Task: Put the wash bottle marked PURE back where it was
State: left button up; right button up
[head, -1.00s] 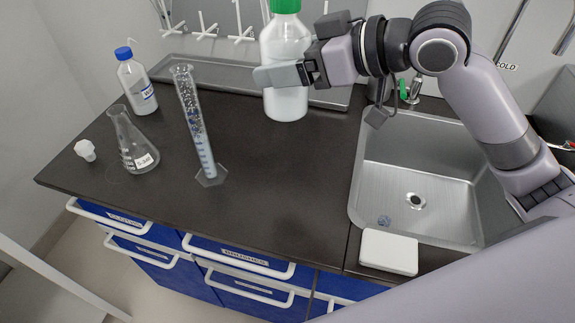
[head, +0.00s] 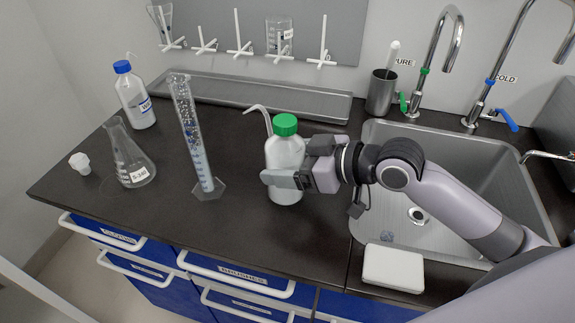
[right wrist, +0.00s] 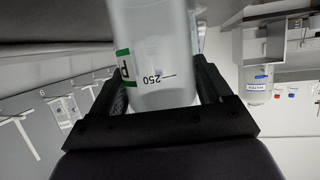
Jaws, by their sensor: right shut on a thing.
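The wash bottle (head: 284,155) is white and translucent, with a green cap and a bent spout pointing left. My right gripper (head: 293,170) is shut on its body from the right. The bottle is upright over the middle of the dark counter; I cannot tell whether its base touches. In the right wrist view the bottle (right wrist: 155,50) sits between the fingers, showing a green-edged label with a "P" and a 250 mark; the rest of the label is hidden. My left gripper is not in view.
A measuring cylinder (head: 193,135) stands left of the bottle. A conical flask (head: 128,160), a blue-capped bottle (head: 135,98) and a stopper (head: 79,164) are farther left. A metal tray (head: 240,98) lies behind. The sink (head: 470,160) is right. Counter in front of the bottle is clear.

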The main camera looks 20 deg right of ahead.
jog(key=shift+f, duration=0.4)
jog(key=shift+f, duration=0.15)
jog(key=o, duration=0.7)
jog(key=shift+o, duration=0.2)
jog(key=v, duration=1.2)
jog(key=shift+b, duration=0.45)
jog(key=shift+a, duration=0.1)
